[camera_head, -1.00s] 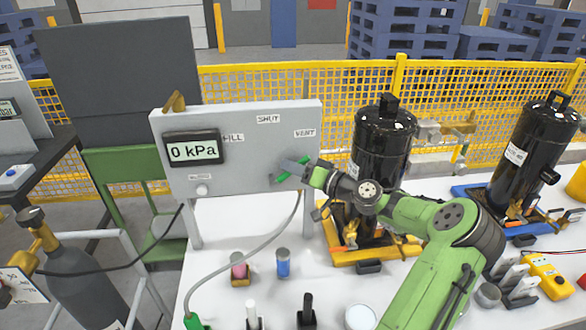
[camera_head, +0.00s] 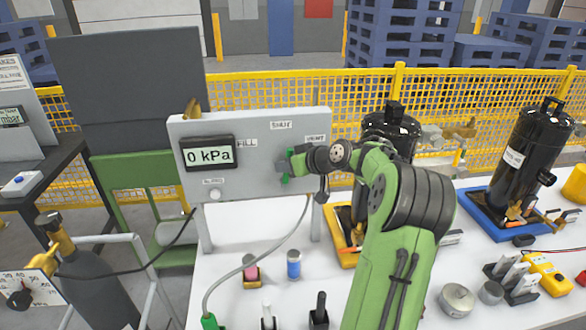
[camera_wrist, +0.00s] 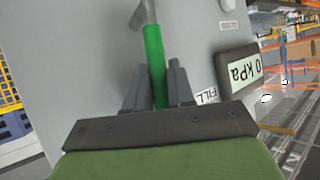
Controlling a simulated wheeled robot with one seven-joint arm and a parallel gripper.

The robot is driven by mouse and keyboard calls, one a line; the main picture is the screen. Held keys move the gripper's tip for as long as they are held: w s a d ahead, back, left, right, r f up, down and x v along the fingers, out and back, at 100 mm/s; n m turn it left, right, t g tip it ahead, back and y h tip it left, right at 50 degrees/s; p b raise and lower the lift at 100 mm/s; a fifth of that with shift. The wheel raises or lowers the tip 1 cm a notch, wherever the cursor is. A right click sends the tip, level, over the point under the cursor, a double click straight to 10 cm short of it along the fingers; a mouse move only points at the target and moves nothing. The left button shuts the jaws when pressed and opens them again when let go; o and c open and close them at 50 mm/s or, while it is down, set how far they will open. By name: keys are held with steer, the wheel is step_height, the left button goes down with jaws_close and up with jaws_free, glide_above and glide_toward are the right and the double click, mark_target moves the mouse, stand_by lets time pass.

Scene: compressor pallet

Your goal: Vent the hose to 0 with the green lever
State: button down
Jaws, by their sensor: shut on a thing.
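The grey panel (camera_head: 235,125) stands at the back of the white bench, with FILL, SHUT and VENT labels on its face. Its display (camera_head: 207,154) reads 0 kPa. The grey hose (camera_head: 262,252) hangs from below the panel.
A black tank (camera_head: 390,128) stands close behind my arm, and another black tank (camera_head: 528,140) stands farther right. A blue-topped cylinder (camera_head: 294,264) and a pink one (camera_head: 250,270) stand before the panel. A gas bottle (camera_head: 95,285) is at the left.

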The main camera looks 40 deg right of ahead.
steer(key=shift+w+a+n+g+h, duration=0.3)
steer(key=shift+a+g, duration=0.1)
steer(key=shift+a, duration=0.1)
steer(key=shift+f, duration=0.1)
steer(key=c, duration=1.3)
jaws_free()
steer(key=shift+c, duration=0.2)
steer(key=p+v, duration=0.2)
steer(key=v, duration=1.3)
steer(key=shift+s+r, duration=0.3)
